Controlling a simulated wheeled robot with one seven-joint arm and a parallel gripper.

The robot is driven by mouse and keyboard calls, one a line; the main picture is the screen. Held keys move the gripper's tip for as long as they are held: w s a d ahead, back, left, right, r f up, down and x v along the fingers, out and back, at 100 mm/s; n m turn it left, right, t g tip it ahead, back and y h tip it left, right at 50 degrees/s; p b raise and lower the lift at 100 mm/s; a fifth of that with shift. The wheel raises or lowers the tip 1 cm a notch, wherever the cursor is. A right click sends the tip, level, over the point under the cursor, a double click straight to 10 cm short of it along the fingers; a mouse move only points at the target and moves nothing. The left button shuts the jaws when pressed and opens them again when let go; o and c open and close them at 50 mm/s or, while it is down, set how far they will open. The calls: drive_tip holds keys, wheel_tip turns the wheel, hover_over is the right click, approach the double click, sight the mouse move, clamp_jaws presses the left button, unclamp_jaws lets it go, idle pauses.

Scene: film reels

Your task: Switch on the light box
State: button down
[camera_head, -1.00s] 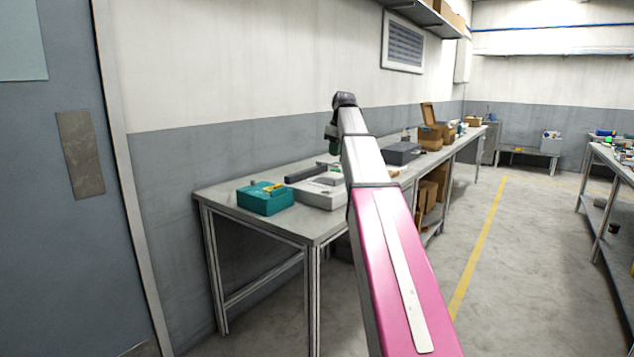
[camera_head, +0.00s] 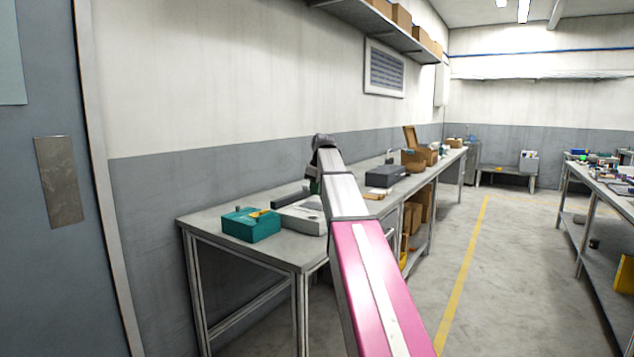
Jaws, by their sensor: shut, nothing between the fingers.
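A low pale grey device (camera_head: 301,218) with a flat top, which may be the light box, lies on the near end of the metal bench (camera_head: 285,254). My arm crosses in front of its right side, and no switch can be made out. My gripper (camera_head: 313,180) hangs from the dark wrist at the arm's far end, above or behind the device. It is shut and empty, and mostly hidden by my arm. I cannot tell whether it touches anything.
A teal box (camera_head: 250,226) with a yellow item on top stands left of the device. The floor to the right is clear up to another bench (camera_head: 608,190).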

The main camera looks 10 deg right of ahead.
sight(315, 215)
wheel_tip(315, 215, down, 6)
drive_tip(key=shift+a+r, duration=0.1)
drive_tip(key=shift+f, duration=0.85)
drive_tip(key=shift+s+d+f+t+y, duration=0.35)
drive_tip(key=shift+s+f+t+y, duration=0.15)
drive_tip(key=shift+f+t+y, duration=0.1)
drive_tip(key=shift+w+a+r, duration=0.1)
drive_tip(key=shift+w+r, duration=0.05)
drive_tip(key=shift+w, duration=0.15)
drive_tip(key=shift+w+a+r, duration=0.2)
drive_tip(key=shift+w+a, duration=0.3)
drive_tip(key=shift+w, duration=0.05)
